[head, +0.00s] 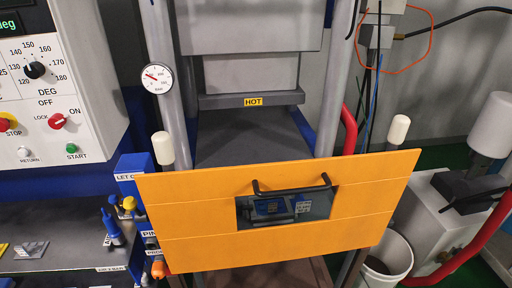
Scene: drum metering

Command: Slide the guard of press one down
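The guard (190,225) is a wide orange panel across the front of the press (250,150). Its top edge slopes slightly in the picture. A small window sits in its middle, with a dark bar handle (290,188) at the window's top edge. Part of a blue and grey device shows through the window. The opening above the guard is uncovered, below a grey crossbar with a yellow HOT label (253,101). The guard hides what is directly behind it. Neither of my grippers is in view.
A control panel (60,90) with a dial and buttons stands at left, above a dark shelf (60,245) with small tools. White-capped posts (163,148) flank the guard. A white bucket (388,258), a red pipe (470,250) and a grey cabinet (430,215) are at right.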

